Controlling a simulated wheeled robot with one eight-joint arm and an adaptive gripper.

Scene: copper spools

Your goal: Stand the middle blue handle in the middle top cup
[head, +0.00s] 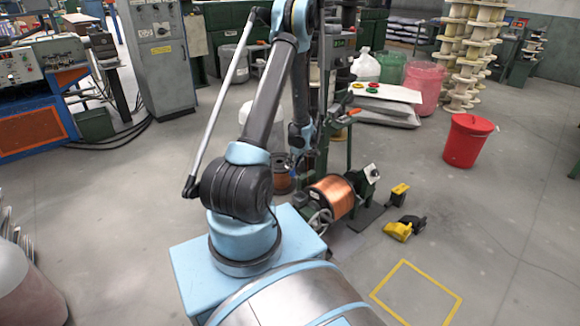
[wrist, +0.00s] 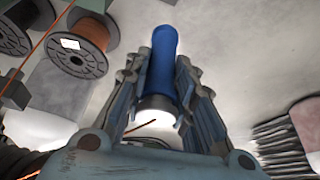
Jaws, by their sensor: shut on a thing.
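A blue handle (wrist: 164,62) with a white end lies between the fingers of my gripper (wrist: 158,78) in the wrist view. My gripper is shut on it, with the blue part sticking out past the fingertips. In the head view my arm hides much of the work area. The gripper and the handle cannot be made out clearly there. I cannot make out the middle top cup in either view.
In the wrist view a copper spool (wrist: 88,45) stands at the upper left. In the head view a large copper spool (head: 333,197) sits on a green machine. A red bucket (head: 466,141) stands at the right.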

